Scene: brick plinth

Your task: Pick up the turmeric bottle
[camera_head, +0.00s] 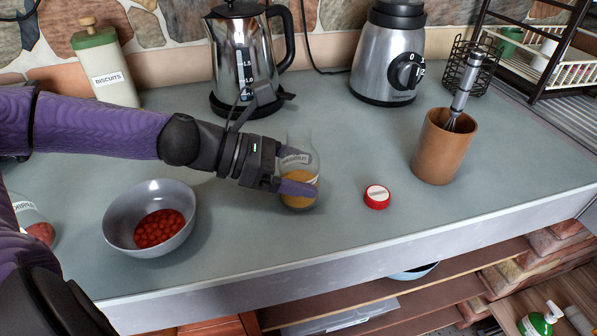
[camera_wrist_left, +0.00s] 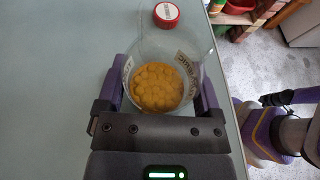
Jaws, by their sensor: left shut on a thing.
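The turmeric bottle (camera_head: 299,194) is a clear jar with yellow-orange contents and a white label. It stands upright on the grey counter in the head view. My left gripper (camera_head: 298,172) comes in from the left and is shut on the bottle, one finger on each side. In the left wrist view, the bottle (camera_wrist_left: 158,84) sits between the two purple fingers, its open top and yellow contents showing. I cannot tell any gap between the bottle's base and the counter.
A red lid (camera_head: 377,197) lies right of the bottle. A grey bowl (camera_head: 184,199) of red pieces stands left. A brown utensil pot (camera_head: 439,150), a kettle (camera_head: 241,60) and a blender (camera_head: 387,70) stand around. The counter's front edge (camera_head: 350,246) is close.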

